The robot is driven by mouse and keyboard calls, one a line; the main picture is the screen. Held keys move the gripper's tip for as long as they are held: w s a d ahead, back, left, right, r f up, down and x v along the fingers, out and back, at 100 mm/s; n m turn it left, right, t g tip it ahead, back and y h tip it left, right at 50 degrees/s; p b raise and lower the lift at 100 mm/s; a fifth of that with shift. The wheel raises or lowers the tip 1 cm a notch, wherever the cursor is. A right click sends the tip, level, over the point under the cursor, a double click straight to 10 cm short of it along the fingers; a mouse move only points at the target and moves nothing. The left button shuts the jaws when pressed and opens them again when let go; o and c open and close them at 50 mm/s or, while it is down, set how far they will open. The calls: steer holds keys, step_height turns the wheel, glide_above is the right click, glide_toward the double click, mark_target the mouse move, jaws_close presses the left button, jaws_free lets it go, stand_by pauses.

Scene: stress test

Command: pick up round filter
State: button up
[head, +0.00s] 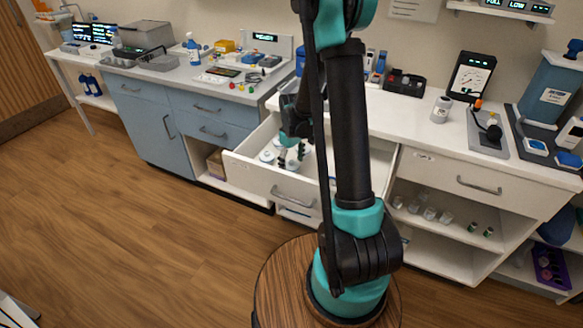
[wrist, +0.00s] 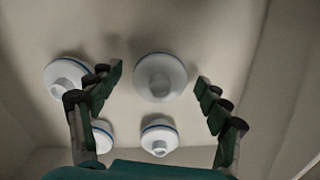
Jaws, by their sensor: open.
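Several white round filters lie in the open drawer (head: 284,186). In the wrist view, one round filter (wrist: 160,78) lies between and beyond my open fingertips (wrist: 158,80). Another filter (wrist: 68,76) is at the left, partly behind my left finger. A third (wrist: 159,139) with a blue rim is lower in the middle, and one more (wrist: 102,136) is partly hidden by the left finger. In the head view, my gripper (head: 291,150) reaches down into the drawer over the filters (head: 268,156). It is open, and I see nothing held in it.
The drawer's walls stand close around my gripper. The white counter (head: 440,132) above carries a dial meter (head: 470,77) and a small jar (head: 441,109). Open shelves (head: 440,225) with small jars are to the right. The wooden floor at the left is clear.

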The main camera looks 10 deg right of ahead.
steer(key=shift+f, duration=0.2)
steer(key=shift+c, duration=0.5)
steer(key=c, duration=1)
steer(key=shift+r, duration=0.15)
